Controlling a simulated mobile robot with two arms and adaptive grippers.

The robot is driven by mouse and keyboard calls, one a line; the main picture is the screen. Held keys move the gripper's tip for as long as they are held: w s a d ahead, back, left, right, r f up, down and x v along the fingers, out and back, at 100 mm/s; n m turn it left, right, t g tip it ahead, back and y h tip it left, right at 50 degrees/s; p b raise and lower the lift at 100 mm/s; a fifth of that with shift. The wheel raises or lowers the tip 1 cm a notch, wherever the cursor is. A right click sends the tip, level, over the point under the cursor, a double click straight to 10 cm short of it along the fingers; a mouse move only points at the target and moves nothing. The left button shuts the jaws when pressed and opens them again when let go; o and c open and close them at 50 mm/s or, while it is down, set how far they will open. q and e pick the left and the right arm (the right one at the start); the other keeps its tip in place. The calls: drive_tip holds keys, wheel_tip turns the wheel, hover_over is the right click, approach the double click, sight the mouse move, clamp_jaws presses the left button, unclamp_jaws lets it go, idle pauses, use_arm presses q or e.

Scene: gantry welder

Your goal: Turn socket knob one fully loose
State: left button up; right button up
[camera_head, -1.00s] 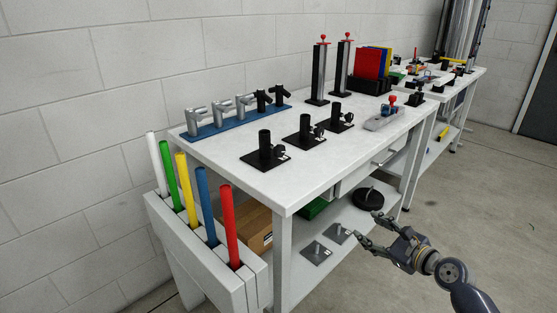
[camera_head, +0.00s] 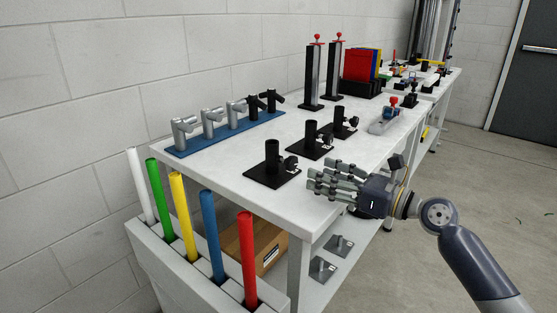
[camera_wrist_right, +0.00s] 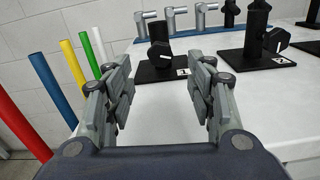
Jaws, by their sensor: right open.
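Three black sockets on square plates stand in a row on the white table, each with a side knob. The nearest socket (camera_head: 272,158) carries a black knob (camera_head: 291,163) on its right side. In the right wrist view this socket (camera_wrist_right: 155,32) and its knob (camera_wrist_right: 160,55) stand straight ahead, beyond the fingers; a small label is on the plate. My right gripper (camera_head: 313,178) is open and empty at the table's front edge, right of the nearest socket and apart from its knob. The gripper's spread fingers also show in the right wrist view (camera_wrist_right: 161,80). My left gripper is not visible.
The middle socket (camera_head: 311,137) and far socket (camera_head: 340,122) stand behind the nearest one. A blue rail (camera_head: 225,135) with silver and black fittings lies along the wall side. A rack of coloured tubes (camera_head: 140,245) stands at the table's left end. The table's near corner is clear.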

sight(294, 163)
drive_tip(key=shift+w+a, duration=0.25)
drive_tip(key=shift+a, duration=0.1)
drive_tip(key=b+x, duration=0.1)
drive_tip(key=x, duration=0.8)
drive_tip(key=shift+d+b, duration=0.1)
drive_tip(key=shift+b, duration=0.2)
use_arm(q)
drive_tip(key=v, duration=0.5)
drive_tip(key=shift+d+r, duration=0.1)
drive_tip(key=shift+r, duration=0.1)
use_arm(e)
drive_tip(key=shift+c, duration=0.3)
drive_tip(key=c, duration=1)
